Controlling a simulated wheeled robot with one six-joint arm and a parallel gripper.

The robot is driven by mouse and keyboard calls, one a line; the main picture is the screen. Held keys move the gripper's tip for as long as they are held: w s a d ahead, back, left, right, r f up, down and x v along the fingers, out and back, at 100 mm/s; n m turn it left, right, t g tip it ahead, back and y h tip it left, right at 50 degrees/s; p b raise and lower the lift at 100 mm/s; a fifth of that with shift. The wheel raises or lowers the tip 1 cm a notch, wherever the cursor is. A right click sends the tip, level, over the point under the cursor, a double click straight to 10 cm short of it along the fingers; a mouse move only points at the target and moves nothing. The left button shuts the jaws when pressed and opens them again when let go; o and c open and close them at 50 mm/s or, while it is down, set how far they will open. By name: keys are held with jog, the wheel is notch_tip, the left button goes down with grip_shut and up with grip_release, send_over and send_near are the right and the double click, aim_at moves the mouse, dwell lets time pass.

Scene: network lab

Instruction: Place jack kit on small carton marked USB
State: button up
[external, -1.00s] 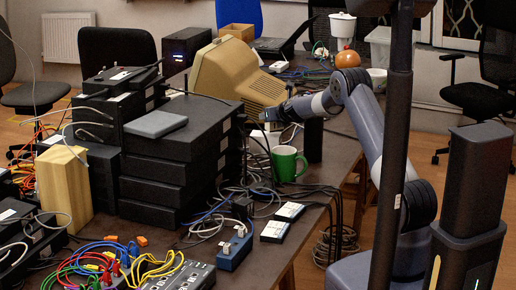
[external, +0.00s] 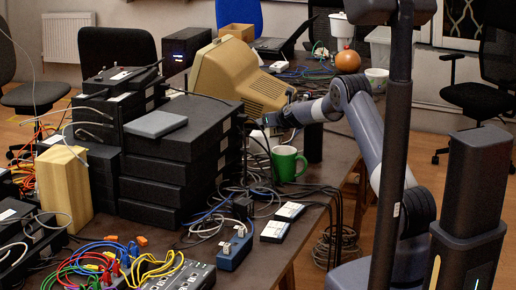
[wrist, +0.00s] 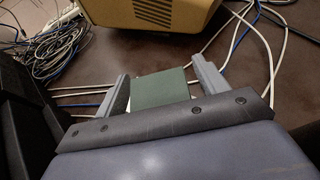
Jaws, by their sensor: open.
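My gripper (external: 262,122) reaches in behind the right end of the stacked black boxes in the external view. In the wrist view my gripper (wrist: 163,82) is open, its two grey fingers spread apart. A small flat-topped dark green box (wrist: 160,90) with a pale edge shows between the fingers; it may be the jack kit, but no label is readable. Gaps show between it and both fingers, and its lower part is hidden by my gripper's body. I cannot make out a carton marked USB in either view.
Stacked black boxes (external: 165,165) stand left of my gripper, with a grey box (external: 156,124) on top. A beige monitor (external: 238,78) is behind. A green mug (external: 287,163) stands in front. Cables (wrist: 75,45) cross the dark tabletop (wrist: 195,15).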

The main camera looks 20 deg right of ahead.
jog(key=shift+r, duration=0.25)
jog(key=shift+s+f, duration=0.1)
jog(key=shift+s, duration=0.15)
jog(key=shift+s+b, duration=0.35)
jog(key=shift+b, duration=0.3)
jog(key=b+v, duration=0.4)
jog(key=v, duration=0.7)
jog(key=shift+r, duration=0.25)
jog(key=shift+o, duration=0.4)
jog(key=shift+w, duration=0.1)
